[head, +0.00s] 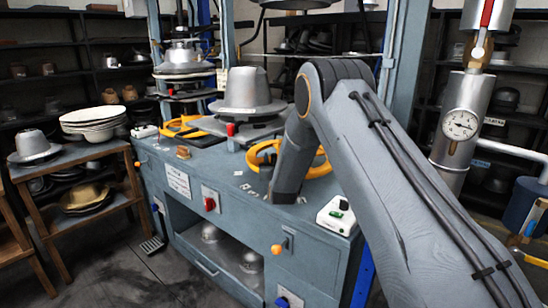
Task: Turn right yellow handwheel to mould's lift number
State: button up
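The right yellow handwheel (262,150) lies on the blue-grey press bench, in the middle of the head view. My arm crosses in front of it, so only its left side and a part at the right show. The metal hat mould (247,92) stands on the press plate behind the wheel. Any number on it is too small to read. My arm's dark lower end (287,180) points down at the wheel's front. My gripper's fingers cannot be made out, nor whether they touch the wheel. Small pale marks (246,187) lie left of it, unreadable.
A left yellow handwheel (180,126) sits farther back. The bench front carries a red knob (210,203) and an orange-tipped lever (277,249). A white box with a green button (336,214) is at the right. A wooden rack (88,153) stands left, a pressure gauge (460,124) right.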

jog(key=shift+w, duration=0.3)
grip_shut()
jog(key=shift+s, duration=0.1)
